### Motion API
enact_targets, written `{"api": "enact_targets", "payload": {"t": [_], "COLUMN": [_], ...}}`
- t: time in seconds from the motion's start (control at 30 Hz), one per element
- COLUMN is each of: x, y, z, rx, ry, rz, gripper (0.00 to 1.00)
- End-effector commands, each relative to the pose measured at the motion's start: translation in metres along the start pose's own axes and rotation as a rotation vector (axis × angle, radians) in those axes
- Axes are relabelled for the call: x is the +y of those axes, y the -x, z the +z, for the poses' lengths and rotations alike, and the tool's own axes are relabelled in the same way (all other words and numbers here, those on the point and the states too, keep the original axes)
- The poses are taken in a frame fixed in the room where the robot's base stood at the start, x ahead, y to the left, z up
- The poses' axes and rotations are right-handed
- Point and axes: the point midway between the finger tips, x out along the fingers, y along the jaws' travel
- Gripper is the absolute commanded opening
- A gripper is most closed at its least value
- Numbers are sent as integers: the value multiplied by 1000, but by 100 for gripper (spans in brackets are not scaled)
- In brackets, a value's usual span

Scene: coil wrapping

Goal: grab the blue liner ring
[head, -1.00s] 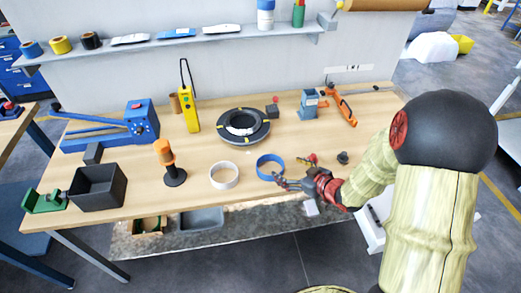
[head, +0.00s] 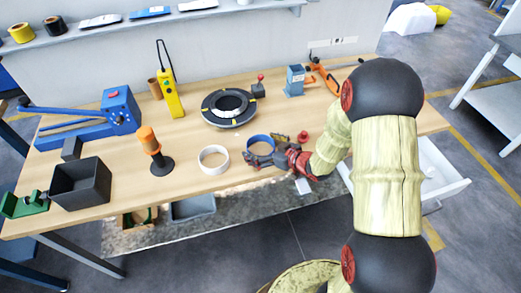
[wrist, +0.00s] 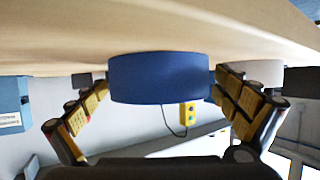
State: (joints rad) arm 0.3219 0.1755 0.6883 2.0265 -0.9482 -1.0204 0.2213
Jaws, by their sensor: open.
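The blue liner ring (head: 261,138) lies flat on the workbench near its front edge. In the wrist view the blue liner ring (wrist: 158,80) fills the space between the two fingers. My gripper (head: 262,160) is open and low over the bench at the ring's near side, and it hides part of the ring in the head view. In the wrist view, my gripper (wrist: 160,88) has one finger on each side of the ring. The fingertips are close to its outer wall; I cannot tell whether they touch it.
A white ring (head: 213,170) lies just left of the blue one. Behind stands a black wrapped coil (head: 229,120). A red-knobbed piece (head: 303,136) is to the right. An orange-topped post (head: 149,141) and a dark bin (head: 80,185) stand left.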

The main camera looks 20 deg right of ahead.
Motion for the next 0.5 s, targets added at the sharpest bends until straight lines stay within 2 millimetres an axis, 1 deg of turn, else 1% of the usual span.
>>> {"api": "enact_targets", "payload": {"t": [0.17,0.5], "x": [0,0], "y": [0,0], "z": [-1,-1], "rx": [0,0], "ry": [0,0], "rz": [1,1], "gripper": [100,81]}}
